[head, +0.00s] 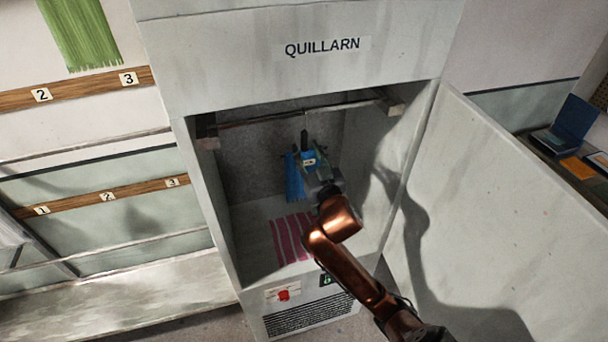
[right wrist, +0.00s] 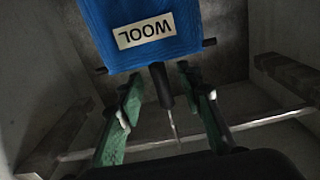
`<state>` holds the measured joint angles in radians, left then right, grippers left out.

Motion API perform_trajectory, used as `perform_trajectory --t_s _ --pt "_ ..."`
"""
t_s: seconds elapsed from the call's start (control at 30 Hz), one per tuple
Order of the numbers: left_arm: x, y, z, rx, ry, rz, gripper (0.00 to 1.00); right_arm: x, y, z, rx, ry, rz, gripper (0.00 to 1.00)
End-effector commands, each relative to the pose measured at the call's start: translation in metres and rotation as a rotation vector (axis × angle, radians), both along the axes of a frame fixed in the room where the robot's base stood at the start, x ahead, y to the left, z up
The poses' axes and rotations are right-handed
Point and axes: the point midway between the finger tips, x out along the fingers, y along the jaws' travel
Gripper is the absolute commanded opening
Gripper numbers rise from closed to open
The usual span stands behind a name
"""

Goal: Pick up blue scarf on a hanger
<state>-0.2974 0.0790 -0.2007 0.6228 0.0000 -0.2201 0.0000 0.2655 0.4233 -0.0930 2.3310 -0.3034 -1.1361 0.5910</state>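The blue scarf (head: 293,180) hangs from a dark hanger (head: 304,138) inside the open cabinet, below its rail. In the right wrist view the scarf (right wrist: 185,35) is close, with a white WOOL label that reads upside down. The hanger's black stem (right wrist: 162,86) runs between the two green fingers of my right gripper (right wrist: 160,84). The fingers stand apart, one on each side of the stem, with a visible gap. In the head view my right gripper (head: 316,174) is in front of the scarf and hides part of it. My left gripper is out of view.
The cabinet (head: 220,60) is marked QUILLARN; its door (head: 500,200) stands open at right. A rail (head: 270,117) crosses its top. Pink striped cloth (head: 290,240) is low inside. A green fringed cloth (head: 80,35) hangs at upper left, above numbered wooden strips (head: 75,92).

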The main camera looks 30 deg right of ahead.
Motion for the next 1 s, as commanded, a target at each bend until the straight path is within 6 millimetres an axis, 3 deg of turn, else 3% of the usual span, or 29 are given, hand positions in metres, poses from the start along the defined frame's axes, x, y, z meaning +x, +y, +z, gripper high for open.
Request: perform_trajectory --t_s 0.2,0.47,0.93,1.0 --pt "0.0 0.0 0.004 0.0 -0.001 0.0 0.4 0.024 -0.007 0.001 -0.001 0.0 0.0 0.33" --pt "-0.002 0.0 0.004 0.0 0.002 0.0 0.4 0.025 -0.007 0.0 0.0 0.001 0.0 0.33" --pt "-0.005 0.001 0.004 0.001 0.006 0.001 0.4 0.025 -0.007 0.0 0.0 0.001 0.0 0.0" --pt "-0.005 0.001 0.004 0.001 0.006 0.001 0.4 0.025 -0.007 0.0 0.0 0.001 0.0 0.0"
